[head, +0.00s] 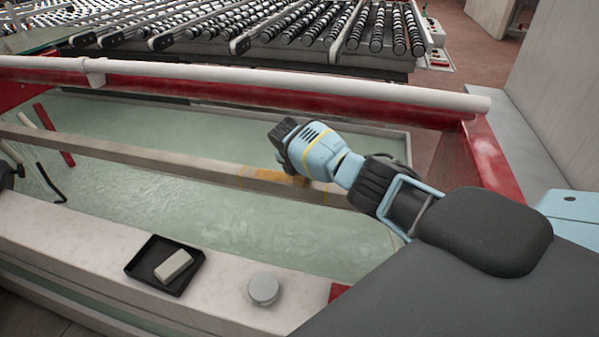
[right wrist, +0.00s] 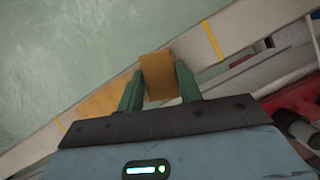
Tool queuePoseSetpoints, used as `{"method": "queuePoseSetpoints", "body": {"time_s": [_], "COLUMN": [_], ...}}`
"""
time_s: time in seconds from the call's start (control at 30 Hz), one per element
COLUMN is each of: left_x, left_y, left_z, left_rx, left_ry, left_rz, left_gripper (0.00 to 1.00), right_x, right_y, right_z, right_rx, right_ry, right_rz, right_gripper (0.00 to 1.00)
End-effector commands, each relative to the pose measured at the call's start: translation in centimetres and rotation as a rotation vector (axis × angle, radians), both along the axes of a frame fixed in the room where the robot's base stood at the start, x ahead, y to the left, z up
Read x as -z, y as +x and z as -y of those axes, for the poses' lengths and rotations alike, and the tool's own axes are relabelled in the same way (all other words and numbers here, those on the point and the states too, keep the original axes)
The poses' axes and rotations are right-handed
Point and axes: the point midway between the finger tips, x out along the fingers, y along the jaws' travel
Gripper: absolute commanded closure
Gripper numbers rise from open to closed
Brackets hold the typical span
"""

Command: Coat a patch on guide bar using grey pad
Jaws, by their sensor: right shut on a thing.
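The guide bar (head: 160,157) is a pale beam across the green water tank. An amber smear (head: 278,176) lies on it, partly behind my gripper. In the right wrist view the bar (right wrist: 185,50) has two yellow marks, and the smear (right wrist: 105,97) runs from the left mark towards the pad; the bar right of the pad looks bare. My right gripper (right wrist: 158,80) is shut on a pad (right wrist: 157,70), whose visible face looks amber-brown, not grey. The pad overlaps the bar; whether it touches is unclear. My gripper's fingertips are hidden in the head view.
A black tray (head: 140,270) with a pale block (head: 173,265) and a round grey tin (head: 263,289) stand on the near ledge. A white pipe (head: 250,80) and a red rail run behind the bar. Roller conveyors (head: 320,25) are at the back.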

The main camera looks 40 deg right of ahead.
Motion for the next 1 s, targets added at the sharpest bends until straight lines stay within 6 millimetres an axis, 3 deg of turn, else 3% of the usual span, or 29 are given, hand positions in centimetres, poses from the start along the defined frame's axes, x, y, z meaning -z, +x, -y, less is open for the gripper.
{"method": "queuePoseSetpoints", "body": {"time_s": [0.3,0.63,1.0], "left_x": [-2.0,-2.2,-2.7], "left_y": [1.4,1.5,1.9], "left_z": [0.0,0.0,0.0], "left_rx": [-0.001,-0.001,-0.001], "left_ry": [0.000,0.001,0.000], "left_rz": [0.046,0.050,0.063], "left_gripper": [0.25,0.25,0.25], "right_x": [-0.1,0.2,0.2], "right_y": [-1.6,-2.1,-4.2], "right_z": [1.4,1.7,3.4], "right_rx": [0.002,0.001,0.001], "right_ry": [-0.001,-0.001,-0.003], "right_rz": [0.001,-0.003,-0.004], "right_gripper": [0.89,0.89,0.89]}}
